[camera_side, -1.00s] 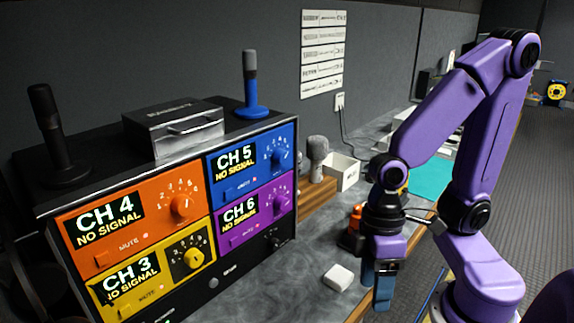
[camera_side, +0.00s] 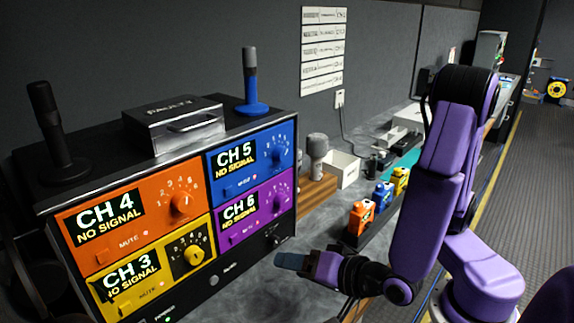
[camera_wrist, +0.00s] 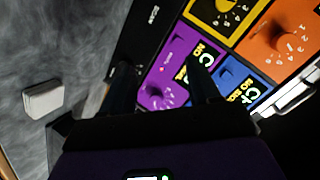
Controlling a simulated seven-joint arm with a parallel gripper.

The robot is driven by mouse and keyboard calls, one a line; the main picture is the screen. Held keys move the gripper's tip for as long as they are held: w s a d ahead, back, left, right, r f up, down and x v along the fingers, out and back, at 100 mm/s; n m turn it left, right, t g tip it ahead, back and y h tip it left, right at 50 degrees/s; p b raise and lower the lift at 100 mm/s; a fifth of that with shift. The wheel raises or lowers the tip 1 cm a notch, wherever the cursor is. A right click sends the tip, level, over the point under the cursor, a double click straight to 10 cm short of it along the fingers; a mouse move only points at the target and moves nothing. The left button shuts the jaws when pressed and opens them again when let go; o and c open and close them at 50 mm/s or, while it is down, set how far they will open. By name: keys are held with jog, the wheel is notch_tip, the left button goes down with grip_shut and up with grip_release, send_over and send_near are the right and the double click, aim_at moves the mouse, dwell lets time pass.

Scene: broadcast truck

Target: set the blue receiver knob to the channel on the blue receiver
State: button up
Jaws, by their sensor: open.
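The blue receiver (camera_side: 231,171) is the upper right panel of the rack in the side view; its display reads CH 5, NO SIGNAL. Its blue knob (camera_side: 279,157) is at the panel's right, ringed by white numbers too small to read. My gripper (camera_side: 290,262) is level, in front of and below the rack's right side, apart from the knob. In the wrist view my gripper (camera_wrist: 165,82) is open and empty, with the purple panel between its fingers. Part of the blue receiver (camera_wrist: 232,72) shows beside the right finger; its knob is not clear there.
Orange (camera_side: 182,205), yellow (camera_side: 193,255) and purple (camera_side: 278,203) knobs sit close by on the rack. A silver box (camera_side: 175,125) and two microphones stand on top. Small orange, blue and yellow packs (camera_side: 383,195) stand right. A white block (camera_wrist: 43,98) lies on the counter.

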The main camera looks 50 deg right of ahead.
jog(key=d+r+m+t+h, duration=0.2)
jog(key=d+r+t+h, duration=0.1)
jog(key=d+h, duration=0.1)
jog(key=m+t+h, duration=0.2)
jog(key=t+h, duration=0.1)
jog(key=t, duration=0.1)
send_near(283, 158)
jog(key=x, duration=0.8)
jog(key=shift+w+d+r, duration=0.1)
jog(key=shift+w, duration=0.1)
